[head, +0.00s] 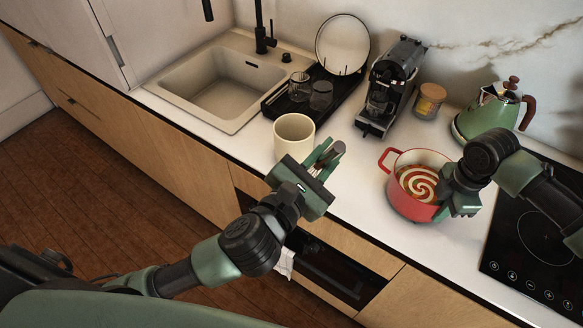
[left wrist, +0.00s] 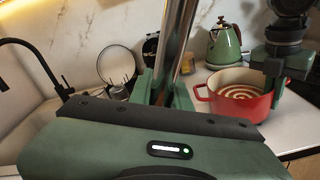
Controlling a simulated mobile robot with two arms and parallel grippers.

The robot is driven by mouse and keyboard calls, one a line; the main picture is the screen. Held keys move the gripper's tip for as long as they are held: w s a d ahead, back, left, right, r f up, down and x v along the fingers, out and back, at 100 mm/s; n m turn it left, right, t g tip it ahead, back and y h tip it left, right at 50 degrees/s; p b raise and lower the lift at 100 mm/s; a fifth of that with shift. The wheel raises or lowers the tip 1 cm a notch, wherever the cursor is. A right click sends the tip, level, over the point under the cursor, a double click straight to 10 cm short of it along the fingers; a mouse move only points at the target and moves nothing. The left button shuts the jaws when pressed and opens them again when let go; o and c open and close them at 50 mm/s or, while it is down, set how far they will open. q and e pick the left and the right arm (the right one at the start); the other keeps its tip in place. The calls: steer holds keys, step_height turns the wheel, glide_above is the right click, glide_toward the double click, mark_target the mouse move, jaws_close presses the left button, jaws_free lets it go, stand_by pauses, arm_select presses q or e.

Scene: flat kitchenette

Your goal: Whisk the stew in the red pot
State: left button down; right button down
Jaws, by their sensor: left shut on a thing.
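The red pot (head: 408,203) stands on the white counter, with stew in a red and cream swirl (head: 418,184) inside. It also shows in the left wrist view (left wrist: 240,106). My left gripper (head: 325,160) is left of the pot, above the counter and apart from the pot. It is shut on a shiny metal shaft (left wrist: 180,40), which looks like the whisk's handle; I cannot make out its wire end. My right gripper (head: 460,203) is at the pot's right side and hides the handle there. Whether its jaws are closed on the pot is unclear.
A cream crock (head: 293,137) stands just behind my left gripper. Behind are a coffee machine (head: 392,85), a lidded jar (head: 429,101), a green kettle (head: 487,115) and a dish rack (head: 300,102). A black cooktop (head: 535,250) lies right. Counter between crock and pot is clear.

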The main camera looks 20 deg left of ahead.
arm_select(q)
steer(key=w+d+r+m+g+h, duration=0.2)
steer(key=w+d+r+g+h, duration=0.15)
steer(key=w+d+r, duration=0.5)
steer(key=w+d+r+m+g+h, duration=0.2)
steer(key=w+d+r+h, duration=0.25)
steer(key=d, duration=0.75)
steer(key=w+d+r+n+y, duration=0.1)
steer(key=w+r+n+y, duration=0.1)
steer(key=w+r, duration=0.45)
steer(key=s+d+f+m+g+h, duration=0.1)
steer(key=s+d+f+g, duration=0.1)
steer(key=f, duration=1)
steer(key=s+d+f+m+g+h, duration=0.2)
steer(key=s+f+g, duration=0.1)
steer(key=f, duration=0.9)
steer(key=shift+s+d+f, duration=0.2)
steer(key=shift+d, duration=0.1)
